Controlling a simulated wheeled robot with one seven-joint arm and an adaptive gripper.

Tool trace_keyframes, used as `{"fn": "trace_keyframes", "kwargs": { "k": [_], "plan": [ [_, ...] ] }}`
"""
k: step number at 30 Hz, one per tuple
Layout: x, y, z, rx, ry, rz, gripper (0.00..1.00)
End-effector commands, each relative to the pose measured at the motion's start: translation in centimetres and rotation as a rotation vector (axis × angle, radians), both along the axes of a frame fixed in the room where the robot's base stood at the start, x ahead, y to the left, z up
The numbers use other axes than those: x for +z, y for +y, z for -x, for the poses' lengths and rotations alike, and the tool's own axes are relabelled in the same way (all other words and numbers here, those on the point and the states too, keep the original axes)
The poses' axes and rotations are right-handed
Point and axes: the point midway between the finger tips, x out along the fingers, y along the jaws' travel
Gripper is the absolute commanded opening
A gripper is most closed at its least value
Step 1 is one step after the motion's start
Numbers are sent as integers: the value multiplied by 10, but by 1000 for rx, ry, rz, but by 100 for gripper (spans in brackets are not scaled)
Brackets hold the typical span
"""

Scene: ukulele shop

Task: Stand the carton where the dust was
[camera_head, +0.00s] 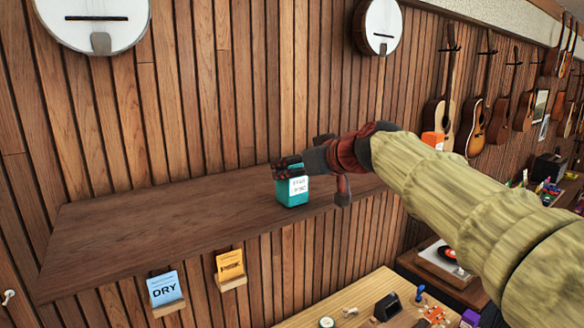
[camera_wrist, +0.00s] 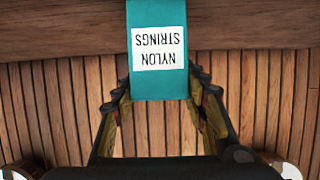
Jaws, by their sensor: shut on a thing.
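A teal carton (camera_head: 292,198) with a white label is at the shelf's front edge, right of the middle, and looks upright. In the wrist view the carton (camera_wrist: 158,84) reads "NYLON STRINGS" upside down. My gripper (camera_head: 288,165) is shut on the carton's upper part, with a finger on either side in the wrist view. I cannot tell whether the carton's base touches the wooden shelf (camera_head: 150,225) or hangs just above it. No dust shows on the bare part of the shelf.
The shelf is clear left of the carton. An orange box (camera_head: 433,139) shows behind my arm. A blue "DRY" card (camera_head: 165,289) and an orange card (camera_head: 230,265) sit in holders below the shelf. Banjos and guitars hang on the wall; a cluttered table (camera_head: 350,290) stands below.

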Motion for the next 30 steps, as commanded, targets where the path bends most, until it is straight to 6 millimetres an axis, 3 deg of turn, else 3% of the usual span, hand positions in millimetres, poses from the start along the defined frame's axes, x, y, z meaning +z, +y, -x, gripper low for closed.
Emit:
{"fn": "trace_keyframes", "kwargs": {
  "k": [11, 12, 21, 30],
  "plan": [
    [-5, 0, 0, 1, 1, 0, 16],
    [-4, 0, 0, 1, 2, 1, 46],
    [-4, 0, 0, 1, 2, 1, 62],
    [-3, 0, 0, 1, 2, 0, 62]
  ]
}}
